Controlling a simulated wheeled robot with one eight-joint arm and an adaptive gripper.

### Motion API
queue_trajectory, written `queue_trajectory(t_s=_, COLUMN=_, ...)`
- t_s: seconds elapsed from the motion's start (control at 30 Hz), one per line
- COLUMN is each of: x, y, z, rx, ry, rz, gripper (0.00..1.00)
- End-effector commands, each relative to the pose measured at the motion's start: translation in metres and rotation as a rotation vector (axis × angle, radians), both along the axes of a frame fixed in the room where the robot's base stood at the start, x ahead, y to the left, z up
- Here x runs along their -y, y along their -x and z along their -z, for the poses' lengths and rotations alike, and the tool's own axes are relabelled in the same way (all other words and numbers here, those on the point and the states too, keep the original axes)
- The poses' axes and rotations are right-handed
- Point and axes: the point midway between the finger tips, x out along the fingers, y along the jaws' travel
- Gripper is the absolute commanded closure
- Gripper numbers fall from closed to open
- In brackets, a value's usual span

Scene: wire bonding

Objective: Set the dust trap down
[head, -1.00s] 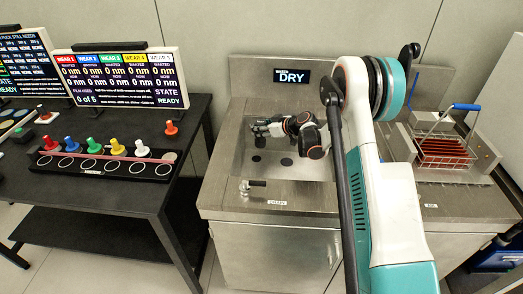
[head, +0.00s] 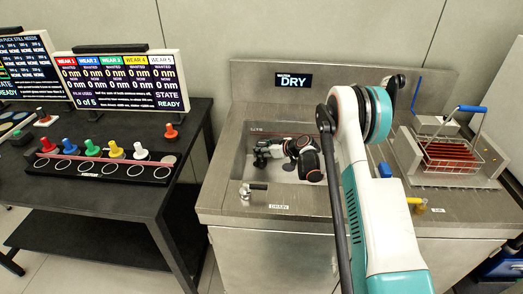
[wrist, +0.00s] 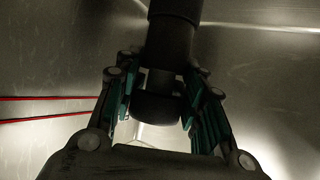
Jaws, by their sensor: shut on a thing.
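In the wrist view my gripper (wrist: 160,75) is closed around a dark cylinder (wrist: 175,32), which I take to be the dust trap. The cylinder is between the two fingers and runs up out of the picture. In the head view my gripper (head: 262,155) is low inside the steel sink basin (head: 237,170), on its left side. The dust trap cannot be made out there, as the dark gripper and wrist cover that spot. Whether it touches the basin floor cannot be told.
A tap-like fitting (head: 252,188) stands on the basin's front rim. A wire basket (head: 450,152) with a blue handle stands to the right. A blue block (head: 384,169) and a yellow piece (head: 414,202) are on the counter. A black table (head: 120,200) with coloured pegs is left.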

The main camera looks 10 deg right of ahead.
Motion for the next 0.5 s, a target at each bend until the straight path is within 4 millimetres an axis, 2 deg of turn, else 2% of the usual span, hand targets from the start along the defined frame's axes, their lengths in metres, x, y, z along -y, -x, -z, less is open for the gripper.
queue_trajectory(t_s=0.1, x=0.0000, y=-0.0001, z=0.0032, rx=0.000, ry=0.000, rz=0.000, gripper=1.00)
queue_trajectory(t_s=0.13, x=0.0000, y=0.0000, z=0.0029, rx=0.000, ry=0.000, rz=0.000, gripper=0.56)
queue_trajectory(t_s=0.2, x=0.0000, y=0.0001, z=0.0028, rx=0.000, ry=0.000, rz=0.000, gripper=0.41)
queue_trajectory(t_s=0.5, x=0.0000, y=0.0000, z=0.0027, rx=0.000, ry=0.000, rz=0.000, gripper=0.40)
